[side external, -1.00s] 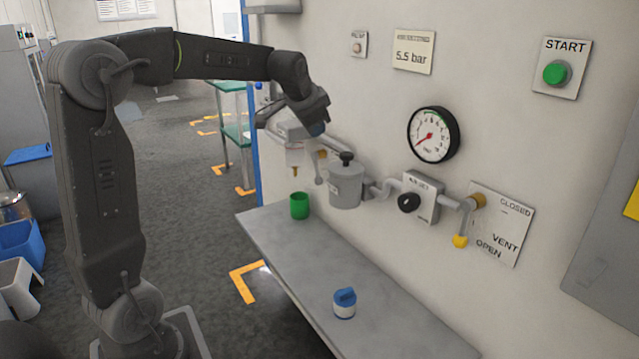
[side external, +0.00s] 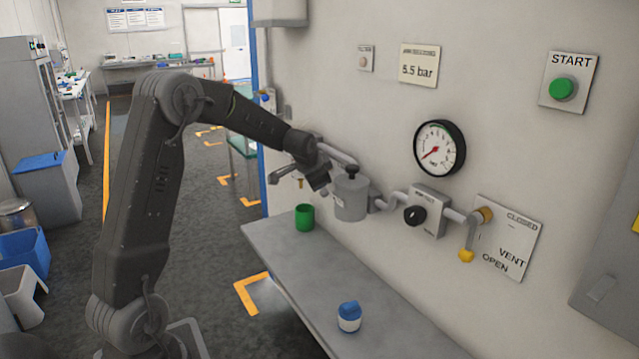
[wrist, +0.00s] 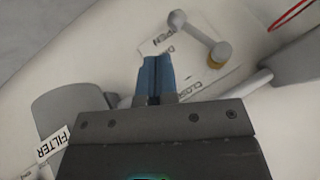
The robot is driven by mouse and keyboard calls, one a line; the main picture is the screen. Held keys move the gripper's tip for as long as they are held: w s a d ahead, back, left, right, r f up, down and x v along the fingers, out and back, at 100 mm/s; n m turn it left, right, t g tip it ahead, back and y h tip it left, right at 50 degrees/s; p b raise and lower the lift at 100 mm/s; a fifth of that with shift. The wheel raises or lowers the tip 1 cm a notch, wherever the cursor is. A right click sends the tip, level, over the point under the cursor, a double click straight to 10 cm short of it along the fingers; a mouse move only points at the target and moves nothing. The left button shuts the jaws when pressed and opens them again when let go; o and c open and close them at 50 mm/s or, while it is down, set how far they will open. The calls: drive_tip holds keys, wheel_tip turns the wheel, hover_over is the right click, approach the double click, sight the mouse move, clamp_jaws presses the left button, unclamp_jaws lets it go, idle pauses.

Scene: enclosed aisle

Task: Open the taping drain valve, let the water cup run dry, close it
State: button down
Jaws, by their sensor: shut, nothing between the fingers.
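The drain valve lever (wrist: 198,35) shows in the wrist view, with a yellowish hub (wrist: 218,54) and a grey knob at its far end. Its knob lies beside the word OPEN on the white label plate (wrist: 160,45); CLOSED is printed nearer my fingers. My gripper (wrist: 154,78) is shut and empty, its blue fingers over the plate, apart from the lever. In the side view my gripper (side external: 318,178) is at the filter unit by the wall and hides the lever and most of the water cup. A bit of the brass drain tip (side external: 300,184) shows. The water level is hidden.
A green cup (side external: 304,218) and a blue-capped jar (side external: 348,316) stand on the grey shelf (side external: 345,270). A grey canister (side external: 351,199), pipes, a black knob (side external: 414,215) and the yellow-tipped vent lever (side external: 468,240) lie to the right. The gauge (side external: 440,147) hangs above.

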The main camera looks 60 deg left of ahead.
sight(322, 193)
drive_tip(key=x, duration=0.7)
drive_tip(key=shift+w+a+f, duration=0.15)
drive_tip(key=shift+w+f, duration=0.05)
drive_tip(key=shift+f, duration=0.05)
drive_tip(key=shift+a+f, duration=0.35)
drive_tip(key=shift+a, duration=0.2)
drive_tip(key=shift+a+f, duration=0.35)
drive_tip(key=shift+a, duration=0.15)
drive_tip(key=shift+r, duration=0.1)
drive_tip(key=shift+r, duration=0.75)
